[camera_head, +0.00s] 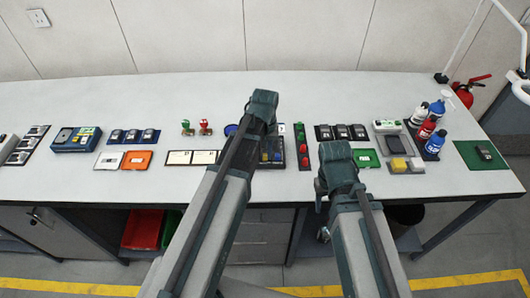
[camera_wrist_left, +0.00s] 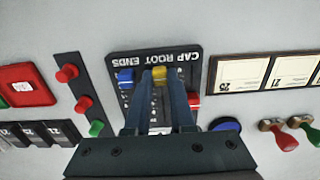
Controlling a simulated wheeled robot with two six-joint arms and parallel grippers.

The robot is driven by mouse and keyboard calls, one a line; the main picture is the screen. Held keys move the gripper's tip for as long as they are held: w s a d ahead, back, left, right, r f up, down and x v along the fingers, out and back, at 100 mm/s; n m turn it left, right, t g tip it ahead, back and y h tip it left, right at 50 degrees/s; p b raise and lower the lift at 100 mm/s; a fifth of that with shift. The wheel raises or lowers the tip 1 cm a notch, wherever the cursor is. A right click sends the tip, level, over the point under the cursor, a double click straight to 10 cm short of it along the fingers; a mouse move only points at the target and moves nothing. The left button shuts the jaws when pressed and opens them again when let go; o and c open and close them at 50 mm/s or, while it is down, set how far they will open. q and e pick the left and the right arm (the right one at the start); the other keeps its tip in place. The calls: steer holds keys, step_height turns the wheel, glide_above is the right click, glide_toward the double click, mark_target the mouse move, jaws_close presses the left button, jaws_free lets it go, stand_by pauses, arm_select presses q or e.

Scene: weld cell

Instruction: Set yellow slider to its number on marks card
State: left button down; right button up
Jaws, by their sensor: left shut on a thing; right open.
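A dark slider panel (camera_wrist_left: 143,60) lettered "CAP ROOT ENDS" shows upside down in the left wrist view. The yellow slider (camera_wrist_left: 159,74) is its middle knob, near the lettered edge. The blue slider (camera_wrist_left: 126,78) is on its left and the red slider (camera_wrist_left: 193,100) on its right. My left gripper (camera_wrist_left: 160,84) is shut on the yellow slider. In the head view my left arm covers much of the panel (camera_head: 282,143). My right gripper (camera_head: 338,165) is over the bench front, its fingertips hidden.
A strip with red and green buttons (camera_head: 303,147) lies right of the panel. Two stamps (camera_head: 187,128) stand behind the cards, and a blue round pad (camera_wrist_left: 225,125) is close by. Bottles (camera_head: 427,130) stand at far right. The back of the bench is clear.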

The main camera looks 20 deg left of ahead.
mark_target(265, 151)
arm_select(q)
steer(key=w, duration=0.2)
steer(key=w+a, duration=0.1)
steer(key=shift+w, duration=0.35)
steer(key=shift+s, duration=0.15)
steer(key=c, duration=1)
jaws_free()
steer(key=shift+c, duration=0.2)
step_height(265, 151, up, 14)
steer(key=p, duration=1.4)
